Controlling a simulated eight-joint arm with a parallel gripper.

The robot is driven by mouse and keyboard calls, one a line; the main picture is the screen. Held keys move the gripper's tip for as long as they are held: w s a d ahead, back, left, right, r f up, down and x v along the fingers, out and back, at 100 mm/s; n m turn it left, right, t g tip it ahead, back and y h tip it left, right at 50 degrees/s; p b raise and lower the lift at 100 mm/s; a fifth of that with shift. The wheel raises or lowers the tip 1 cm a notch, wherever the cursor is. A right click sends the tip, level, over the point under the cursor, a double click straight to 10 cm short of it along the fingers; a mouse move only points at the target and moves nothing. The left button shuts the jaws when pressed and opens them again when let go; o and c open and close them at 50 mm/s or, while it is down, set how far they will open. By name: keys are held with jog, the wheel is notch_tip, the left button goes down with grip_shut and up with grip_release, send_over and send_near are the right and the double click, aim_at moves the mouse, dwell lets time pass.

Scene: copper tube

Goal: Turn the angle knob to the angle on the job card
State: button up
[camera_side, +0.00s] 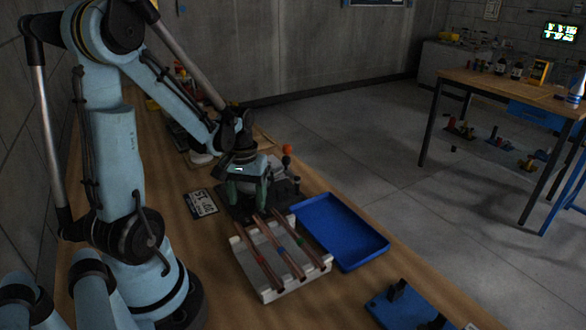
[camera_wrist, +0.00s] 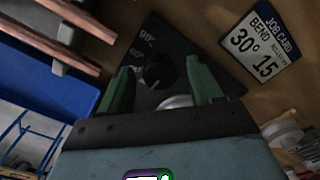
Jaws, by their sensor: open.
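The angle knob (camera_wrist: 158,72) is a dark round knob on a dark plate in the wrist view. The marks "90°" and a partly shaded one, seemingly "60", show beside it; I cannot tell where its pointer stands. My gripper (camera_wrist: 159,66) has its two green fingers apart, one on each side of the knob; I cannot tell whether they touch it. In the side view my gripper (camera_side: 247,199) is low over the bending device and hides the knob. The job card (camera_wrist: 259,41) reads "BEND", "30°" and "15"; it lies on the bench left of the device in the side view (camera_side: 201,203).
A white rack (camera_side: 270,287) holding copper tubes stands in front of the device. A blue tray (camera_side: 342,232) lies to its right, and a blue fixture (camera_side: 405,308) nearer the front. An orange-topped lever (camera_side: 287,149) rises behind my gripper.

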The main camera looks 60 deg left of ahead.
aim_at(248, 199)
notch_tip(248, 199, up, 12)
dwell(0.8)
jog(key=w+d+m+t, duration=0.2)
jog(key=d+m+t, duration=0.1)
jog(key=d, duration=0.6)
jog(key=w+d+m+t, duration=0.2)
jog(key=d+m+t, duration=0.2)
jog(key=d+m, duration=0.2)
jog(key=d, duration=0.2)
jog(key=shift+w+d+f, duration=0.15)
jog(key=shift+d+f, duration=0.2)
jog(key=shift+f, duration=0.05)
dwell(0.8)
